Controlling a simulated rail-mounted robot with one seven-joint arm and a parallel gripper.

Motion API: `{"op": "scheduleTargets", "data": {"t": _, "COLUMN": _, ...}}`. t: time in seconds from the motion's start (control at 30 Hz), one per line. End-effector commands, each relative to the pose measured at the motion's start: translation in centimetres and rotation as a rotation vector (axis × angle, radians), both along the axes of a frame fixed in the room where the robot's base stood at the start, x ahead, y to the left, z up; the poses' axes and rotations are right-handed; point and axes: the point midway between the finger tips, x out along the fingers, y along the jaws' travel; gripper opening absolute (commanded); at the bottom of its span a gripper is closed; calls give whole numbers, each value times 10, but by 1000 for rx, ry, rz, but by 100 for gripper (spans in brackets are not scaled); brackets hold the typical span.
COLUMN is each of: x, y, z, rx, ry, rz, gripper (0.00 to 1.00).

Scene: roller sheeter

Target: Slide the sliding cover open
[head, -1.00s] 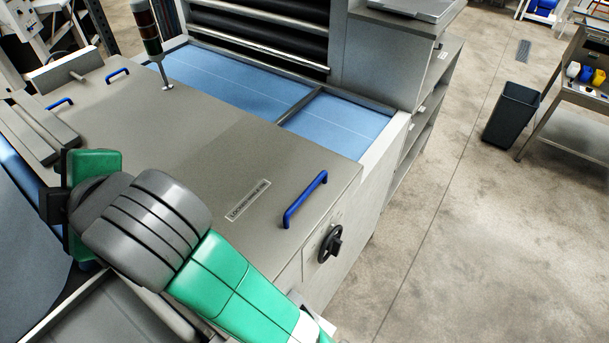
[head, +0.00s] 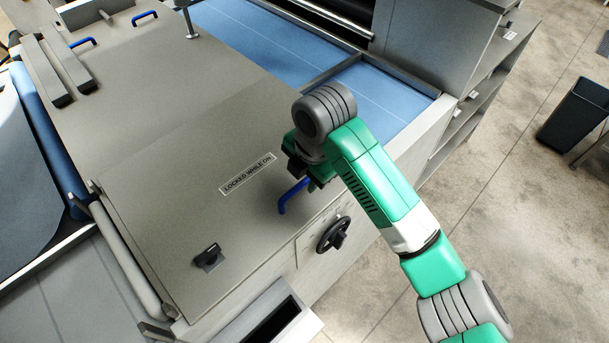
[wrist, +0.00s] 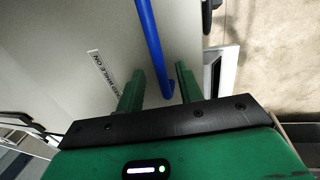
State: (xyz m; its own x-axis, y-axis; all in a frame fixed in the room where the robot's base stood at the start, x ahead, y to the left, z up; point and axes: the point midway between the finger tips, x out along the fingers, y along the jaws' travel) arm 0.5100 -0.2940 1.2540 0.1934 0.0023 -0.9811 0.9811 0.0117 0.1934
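The sliding cover (head: 150,170) is a flat grey panel labelled "LOCKED WHILE ON" (head: 247,174). A blue bar handle (head: 290,197) stands near its right edge and is partly hidden by my gripper (head: 308,178) in the head view. In the wrist view, my gripper (wrist: 160,68) has its two green fingers apart. The blue handle (wrist: 150,40) runs between them, with a gap visible on either side. Whether a finger touches it I cannot tell. A black knob (head: 208,256) sits on the grey top near the front.
A black handwheel (head: 333,235) is on the machine's side below the handle. A blue belt (head: 250,50) lies beyond the cover. Two grey bars (head: 60,70) and smaller blue handles (head: 144,16) are at the far left. A dark bin (head: 580,115) stands on open floor at right.

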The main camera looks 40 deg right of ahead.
Motion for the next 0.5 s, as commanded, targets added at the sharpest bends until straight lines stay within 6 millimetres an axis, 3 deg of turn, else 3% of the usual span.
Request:
{"op": "scheduleTargets", "data": {"t": 0.17, "x": 3, "y": 0, "z": -17, "rx": 1, "ry": 0, "rz": -1, "gripper": 36}}
{"op": "scheduleTargets", "data": {"t": 0.4, "x": 4, "y": 0, "z": -18, "rx": 0, "ry": -2, "rz": 0, "gripper": 36}}
{"op": "scheduleTargets", "data": {"t": 0.43, "x": 4, "y": 0, "z": -18, "rx": 0, "ry": -2, "rz": 0, "gripper": 34}}
{"op": "scheduleTargets", "data": {"t": 0.5, "x": 4, "y": 0, "z": -18, "rx": 0, "ry": -2, "rz": -1, "gripper": 20}}
